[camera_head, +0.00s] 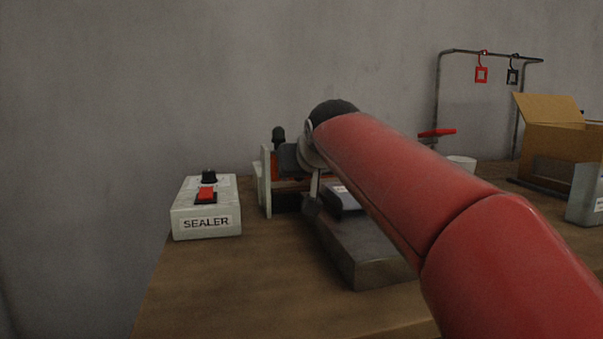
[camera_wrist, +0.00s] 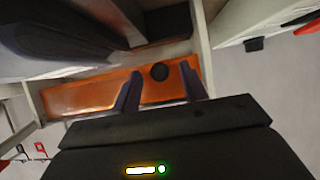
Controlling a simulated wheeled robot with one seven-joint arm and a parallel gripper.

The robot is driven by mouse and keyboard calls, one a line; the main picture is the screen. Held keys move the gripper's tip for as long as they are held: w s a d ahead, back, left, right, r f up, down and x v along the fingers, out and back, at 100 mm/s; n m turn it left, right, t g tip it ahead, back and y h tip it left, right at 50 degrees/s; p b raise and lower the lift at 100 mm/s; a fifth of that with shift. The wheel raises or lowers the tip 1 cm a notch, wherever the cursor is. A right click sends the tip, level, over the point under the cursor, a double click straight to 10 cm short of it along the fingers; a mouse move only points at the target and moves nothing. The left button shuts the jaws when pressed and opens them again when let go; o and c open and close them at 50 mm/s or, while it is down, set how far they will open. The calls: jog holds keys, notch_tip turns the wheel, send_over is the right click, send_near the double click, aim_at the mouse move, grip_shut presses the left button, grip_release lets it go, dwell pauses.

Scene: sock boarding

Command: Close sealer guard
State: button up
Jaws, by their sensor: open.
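The sealer (camera_head: 265,185) stands on the table in the middle of the head view, partly hidden behind my red arm. An orange panel (camera_wrist: 85,98) between its pale side plates looks like the guard; a little orange also shows in the head view (camera_head: 300,183). A round black knob (camera_wrist: 160,72) is on the panel. My gripper (camera_wrist: 160,70) is open, its two dark fingers spread to either side of the knob in the wrist view. I cannot tell whether the fingers touch the panel, nor how far the guard is lowered.
A white control box (camera_head: 207,222) labelled SEALER, with a red switch and black dial, stands left of the sealer. A grey block (camera_head: 365,255) lies in front. A cardboard box (camera_head: 560,155) and a rack with hanging tags (camera_head: 490,53) are at right. The table's front left is clear.

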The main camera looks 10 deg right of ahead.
jog(key=v, duration=0.7)
jog(key=shift+s+r, duration=0.2)
jog(key=shift+s, duration=0.15)
